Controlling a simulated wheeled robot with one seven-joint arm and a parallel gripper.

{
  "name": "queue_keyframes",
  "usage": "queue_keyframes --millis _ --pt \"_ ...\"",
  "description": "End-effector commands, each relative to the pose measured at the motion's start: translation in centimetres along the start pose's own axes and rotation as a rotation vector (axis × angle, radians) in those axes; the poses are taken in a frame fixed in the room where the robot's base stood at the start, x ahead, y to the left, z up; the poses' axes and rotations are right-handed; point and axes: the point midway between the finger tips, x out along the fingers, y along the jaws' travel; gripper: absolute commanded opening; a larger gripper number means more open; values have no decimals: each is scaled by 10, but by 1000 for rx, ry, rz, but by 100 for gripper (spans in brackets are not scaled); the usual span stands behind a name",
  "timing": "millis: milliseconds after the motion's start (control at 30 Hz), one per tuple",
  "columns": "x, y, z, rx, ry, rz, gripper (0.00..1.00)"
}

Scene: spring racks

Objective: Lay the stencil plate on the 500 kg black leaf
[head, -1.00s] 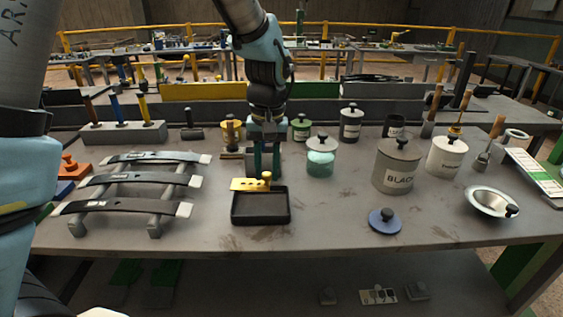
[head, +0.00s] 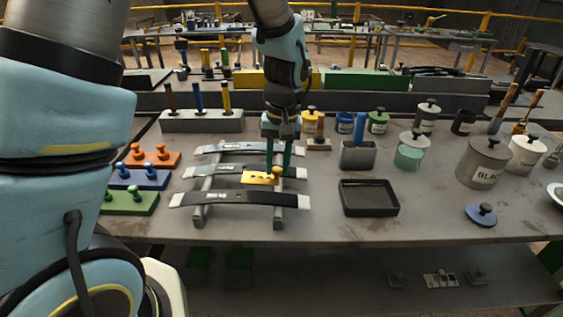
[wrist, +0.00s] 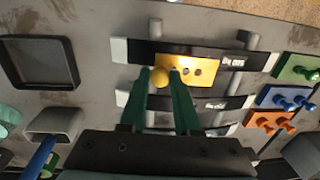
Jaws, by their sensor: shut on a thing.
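The yellow stencil plate (head: 258,178), with holes and a round knob, is at my gripper (head: 279,168). My gripper is shut on the knob; in the wrist view the green fingers (wrist: 160,80) flank it. Three dark leaves with pale ends lie across a grey rack. The front leaf (head: 240,198) carries an upside-down label in the wrist view (wrist: 232,61) that appears to read 500 kg. The plate (wrist: 190,66) overlaps this leaf in the wrist view. In the head view it shows between the front and middle leaves (head: 215,169). I cannot tell whether it touches.
An empty black tray (head: 368,198) stands right of the rack. Orange, blue and green knobbed blocks (head: 140,178) sit at its left. A grey holder (head: 358,155) and several lidded pots, including a grey pot (head: 484,162), stand farther right. A blue lid (head: 481,214) lies near the front edge.

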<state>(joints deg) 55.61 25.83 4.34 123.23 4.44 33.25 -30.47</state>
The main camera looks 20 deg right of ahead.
Motion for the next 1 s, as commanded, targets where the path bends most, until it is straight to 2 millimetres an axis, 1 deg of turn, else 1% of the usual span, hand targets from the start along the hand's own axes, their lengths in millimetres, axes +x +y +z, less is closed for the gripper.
queue_keyframes --millis 367,567,900,1000 --pt "0 0 0 0 0 -4 0" --pt "14 1 0 0 -1 -4 0" --pt "44 4 0 0 -1 -4 0" --pt "50 5 0 0 0 -3 0"
